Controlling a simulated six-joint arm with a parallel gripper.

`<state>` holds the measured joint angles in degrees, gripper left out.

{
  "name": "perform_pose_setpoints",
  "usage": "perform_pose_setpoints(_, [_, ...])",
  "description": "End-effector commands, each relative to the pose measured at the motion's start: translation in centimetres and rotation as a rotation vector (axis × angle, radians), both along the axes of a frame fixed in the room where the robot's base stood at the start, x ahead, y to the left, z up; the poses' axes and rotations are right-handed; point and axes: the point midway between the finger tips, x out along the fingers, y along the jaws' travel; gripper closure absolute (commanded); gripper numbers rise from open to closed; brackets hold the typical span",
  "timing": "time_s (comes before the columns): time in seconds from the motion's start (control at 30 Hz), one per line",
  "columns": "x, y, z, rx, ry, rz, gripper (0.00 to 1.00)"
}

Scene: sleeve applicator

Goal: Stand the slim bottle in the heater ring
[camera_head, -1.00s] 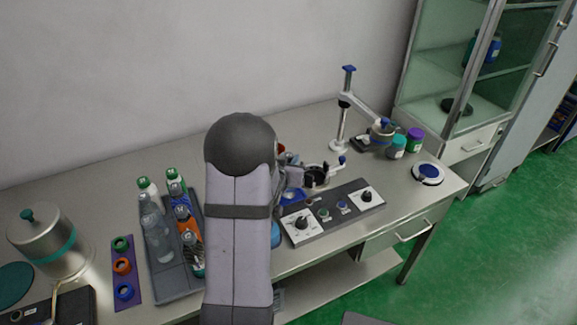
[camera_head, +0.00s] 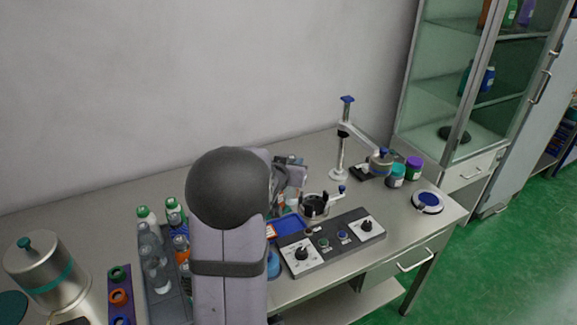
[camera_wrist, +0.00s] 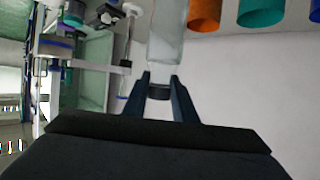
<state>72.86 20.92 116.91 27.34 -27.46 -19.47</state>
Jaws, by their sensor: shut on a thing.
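My gripper (camera_wrist: 160,77) is shut on a clear slim bottle (camera_wrist: 166,38) in the wrist view. Its fingers close around the bottle's narrow end by a dark cap, and the body runs out of the top of the picture. In the head view my gripper (camera_head: 288,177) is above and slightly left of the heater ring (camera_head: 315,206), apart from it. The ring is a dark, round, open holder on the bench, with a small blue-knobbed arm at its right. My arm hides much of the held bottle in the head view.
A control panel (camera_head: 333,241) with knobs lies in front of the ring, with a blue tray (camera_head: 284,226) at its left. A post (camera_head: 340,150) with a side arm stands behind. Several bottles (camera_head: 153,252) stand at the left. Jars (camera_head: 396,175) stand at the right.

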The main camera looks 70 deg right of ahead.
Motion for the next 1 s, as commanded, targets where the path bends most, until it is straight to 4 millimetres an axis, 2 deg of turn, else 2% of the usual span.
perform_pose_setpoints(0.03, [-0.1, -0.9, 0.9, -0.003, -0.001, -0.02, 1.0])
perform_pose_setpoints(0.23, [-1.2, -4.9, 2.1, 0.0, 0.0, -0.142, 1.0])
perform_pose_setpoints(0.4, [-2.7, -7.8, 1.9, 0.001, 0.003, -0.268, 1.0])
perform_pose_setpoints(0.5, [-3.5, -8.8, 1.3, 0.001, 0.002, -0.337, 1.0])
perform_pose_setpoints(0.7, [-4.7, -9.7, 0.0, -0.001, 0.002, -0.434, 1.0])
perform_pose_setpoints(1.0, [-5.3, -9.9, -1.0, -0.003, 0.001, -0.481, 1.0])
